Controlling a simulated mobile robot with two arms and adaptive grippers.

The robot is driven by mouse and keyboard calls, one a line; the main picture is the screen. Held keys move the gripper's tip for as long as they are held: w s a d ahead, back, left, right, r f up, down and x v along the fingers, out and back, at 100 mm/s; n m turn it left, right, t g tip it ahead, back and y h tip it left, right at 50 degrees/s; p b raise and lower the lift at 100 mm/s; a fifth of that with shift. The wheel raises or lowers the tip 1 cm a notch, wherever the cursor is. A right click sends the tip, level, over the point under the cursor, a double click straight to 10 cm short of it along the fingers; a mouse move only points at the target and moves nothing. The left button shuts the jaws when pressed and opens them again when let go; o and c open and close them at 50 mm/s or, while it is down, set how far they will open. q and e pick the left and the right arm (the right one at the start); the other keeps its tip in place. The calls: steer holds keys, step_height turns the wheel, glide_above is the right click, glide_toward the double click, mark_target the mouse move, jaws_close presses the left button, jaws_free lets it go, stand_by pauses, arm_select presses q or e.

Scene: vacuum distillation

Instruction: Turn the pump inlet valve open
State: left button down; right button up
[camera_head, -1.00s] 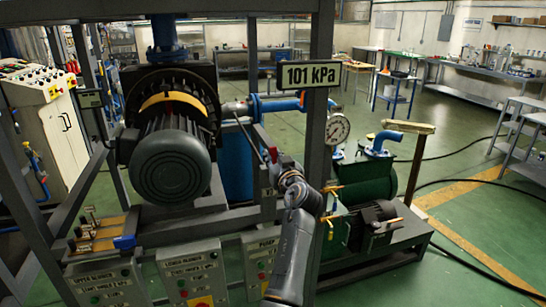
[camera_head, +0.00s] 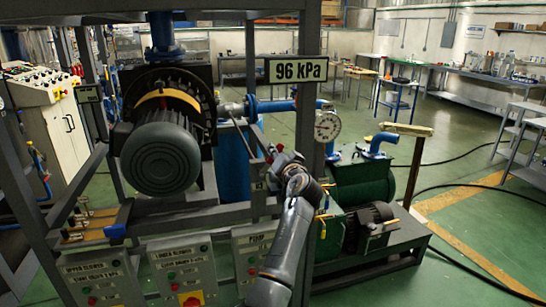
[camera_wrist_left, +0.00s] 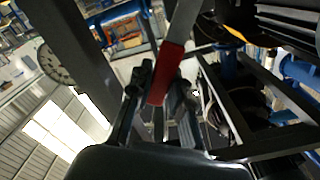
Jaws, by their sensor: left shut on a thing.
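The pump inlet valve's lever shows in the left wrist view as a grey bar with a red grip (camera_wrist_left: 168,72). My left gripper (camera_wrist_left: 160,95) has its dark fingers on either side of the red grip and is shut on it. In the head view my left gripper (camera_head: 279,157) is beside the frame post, at the lever's end, with my forearm coming up from below. The arm and fingers hide most of the red grip there. The valve body is hard to make out behind the gripper. My right gripper is in neither view.
A pressure sign (camera_head: 298,70) reads 96 kPa. A round gauge (camera_head: 326,126) hangs right of the steel post (camera_head: 311,120). The green pump (camera_head: 360,190) stands behind my arm at right. Control boxes (camera_head: 183,271) line the frame's front. Open green floor lies right.

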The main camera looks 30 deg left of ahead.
arm_select(q)
steer(key=shift+w+d+f+m+b, duration=0.35)
steer(key=shift+w+f+m, duration=0.15)
steer(key=shift+m, duration=0.5)
steer(key=shift+w+d+f+m+b, duration=0.3)
steer(key=shift+f+m, duration=0.55)
steer(key=shift+m, duration=0.5)
steer(key=shift+w+d+f+m+b, duration=0.15)
steer(key=shift+w+d+f+m, duration=0.15)
steer(key=shift+f+m, duration=0.85)
steer(key=shift+w+d+f+m+b, duration=0.3)
steer(key=shift+f+m, duration=0.3)
steer(key=shift+m, duration=1)
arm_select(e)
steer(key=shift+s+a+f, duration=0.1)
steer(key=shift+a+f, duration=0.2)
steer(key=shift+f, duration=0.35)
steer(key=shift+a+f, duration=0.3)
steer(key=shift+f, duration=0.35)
arm_select(q)
steer(key=shift+a, duration=0.1)
steer(key=c, duration=1.3)
jaws_free()
steer(key=shift+o, duration=0.5)
steer(key=shift+f, duration=0.15)
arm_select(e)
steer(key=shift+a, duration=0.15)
arm_select(q)
steer(key=shift+w+a, duration=0.1)
